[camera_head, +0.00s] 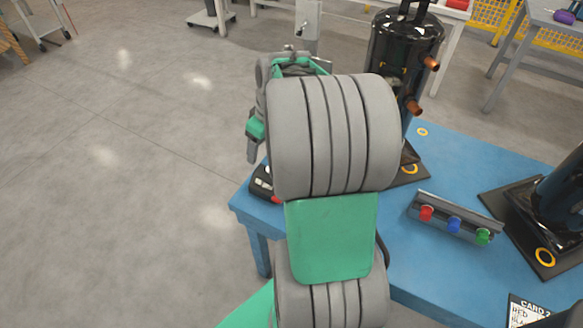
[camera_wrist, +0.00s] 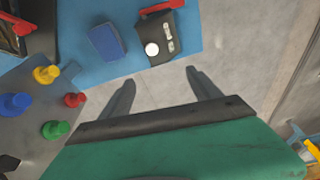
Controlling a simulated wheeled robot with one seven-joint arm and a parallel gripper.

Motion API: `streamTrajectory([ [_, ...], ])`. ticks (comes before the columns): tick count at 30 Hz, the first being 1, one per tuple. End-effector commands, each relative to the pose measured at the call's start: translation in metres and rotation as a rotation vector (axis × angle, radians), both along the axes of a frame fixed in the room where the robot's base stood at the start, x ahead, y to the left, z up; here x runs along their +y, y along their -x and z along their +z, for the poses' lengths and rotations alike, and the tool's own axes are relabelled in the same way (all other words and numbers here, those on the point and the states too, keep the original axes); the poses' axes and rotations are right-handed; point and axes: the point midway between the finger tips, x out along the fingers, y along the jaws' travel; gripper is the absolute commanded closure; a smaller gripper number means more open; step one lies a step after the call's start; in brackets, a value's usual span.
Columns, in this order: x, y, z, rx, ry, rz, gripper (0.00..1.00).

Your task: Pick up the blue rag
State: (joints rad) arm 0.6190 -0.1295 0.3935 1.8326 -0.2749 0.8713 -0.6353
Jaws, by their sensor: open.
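The blue rag (camera_wrist: 107,41) shows in the wrist view as a small dark-blue folded rectangle. It lies flat on the lighter blue table top (camera_wrist: 88,72), left of a dark device. My gripper (camera_wrist: 160,77) is open and empty, with its two fingers spread apart. The fingertips show below and to the right of the rag, with bare floor between them. They are apart from the rag. In the head view my arm covers part of the blue table (camera_head: 420,262), and I cannot make out the rag there.
The dark device (camera_wrist: 156,45) has a red handle and a white knob. Yellow, blue, red and green knobs (camera_wrist: 15,104) stand at left. In the head view, black compressors (camera_head: 392,50) and a panel with coloured caps (camera_head: 453,222) stand on the table. Open floor (camera_head: 120,190) lies left.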

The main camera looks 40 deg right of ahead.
Motion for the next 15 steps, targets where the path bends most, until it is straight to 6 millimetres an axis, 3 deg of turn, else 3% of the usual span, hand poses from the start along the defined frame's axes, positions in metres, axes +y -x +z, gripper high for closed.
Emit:
streamTrajectory([
  [1, -0.041, 0.003, -0.031, 0.002, -0.011, 0.008, 0.23],
  [3, -0.082, 0.008, -0.052, -0.012, -0.016, 0.049, 0.18],
  [6, -0.113, 0.015, -0.070, -0.029, -0.017, 0.087, 0.18],
  [15, -0.116, 0.008, -0.109, -0.033, -0.015, 0.101, 0.18],
])
